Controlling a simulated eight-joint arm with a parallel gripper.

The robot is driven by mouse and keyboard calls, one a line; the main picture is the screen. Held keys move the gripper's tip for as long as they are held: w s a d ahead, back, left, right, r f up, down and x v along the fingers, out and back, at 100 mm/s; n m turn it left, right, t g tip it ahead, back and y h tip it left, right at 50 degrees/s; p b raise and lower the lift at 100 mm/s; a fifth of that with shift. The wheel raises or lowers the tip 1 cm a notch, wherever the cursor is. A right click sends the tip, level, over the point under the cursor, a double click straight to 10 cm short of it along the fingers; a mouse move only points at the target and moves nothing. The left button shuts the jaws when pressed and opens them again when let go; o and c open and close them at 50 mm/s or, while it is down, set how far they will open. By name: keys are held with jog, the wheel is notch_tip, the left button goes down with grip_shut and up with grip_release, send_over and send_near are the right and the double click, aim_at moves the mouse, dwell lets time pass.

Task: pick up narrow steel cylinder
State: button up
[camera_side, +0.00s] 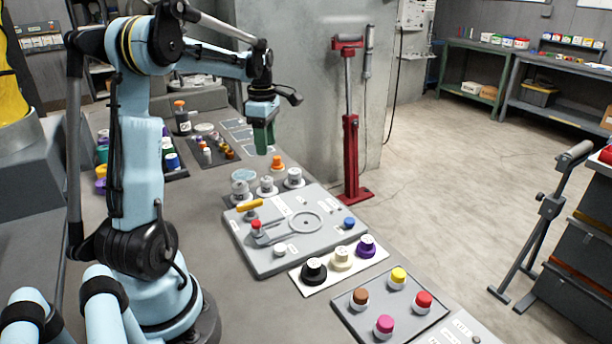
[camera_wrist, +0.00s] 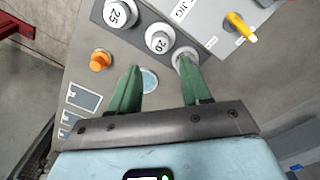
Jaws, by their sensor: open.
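The cylinder marked 20 (camera_wrist: 158,40) is in the middle, and the cylinder marked 25 (camera_wrist: 118,14) is at the other end. My gripper (camera_side: 263,140) is open and empty, above the row in the side view. Its green fingers (camera_wrist: 159,70) point down, clear of the cylinders.
An orange-capped piece (camera_side: 277,163) and a pale blue disc (camera_wrist: 149,80) lie near the row. The grey jig board (camera_side: 290,257) has a yellow lever (camera_side: 250,205). A red stand (camera_side: 351,160) is beside the bench.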

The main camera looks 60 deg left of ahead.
aim_at(266, 179)
jog(key=shift+n, duration=0.3)
jog(key=f, duration=1.2)
jog(key=shift+s+a+f, duration=0.2)
jog(key=shift+a, duration=0.1)
jog(key=shift+c, duration=0.2)
grip_shut()
jog(key=shift+r, duration=0.1)
